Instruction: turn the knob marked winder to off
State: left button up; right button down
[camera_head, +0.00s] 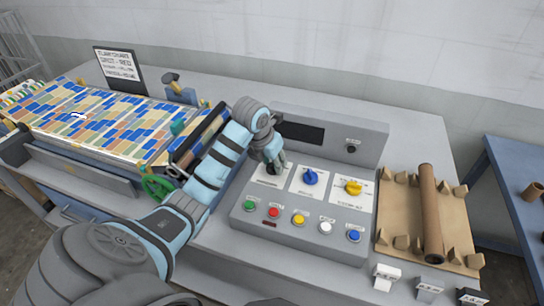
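The grey control console (283,229) carries a row of three white label plates. A blue knob (311,177) sits on the middle plate and a yellow knob (353,187) on the right plate. My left gripper (274,165) is over the left plate (268,181) and points down at it. Any knob there is hidden behind the fingers, so I cannot tell whether they touch or grip it. The plate lettering is too small to read, so I cannot tell which knob is marked winder. My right gripper is out of view.
Several coloured push buttons (299,219) line the console front. A raised box with a dark display (299,132) and a small black knob (351,146) stands behind. A brown roll (430,215) lies on a cardboard tray (398,219) at right. A tiled-pattern machine bed (95,118) is at left.

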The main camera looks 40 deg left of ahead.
pick_arm(q)
jog(key=shift+n+y+p, duration=0.4)
jog(key=shift+n+p, duration=0.05)
jog(key=shift+n, duration=0.75)
jog(key=o, duration=1.1)
jog(key=shift+w, duration=0.1)
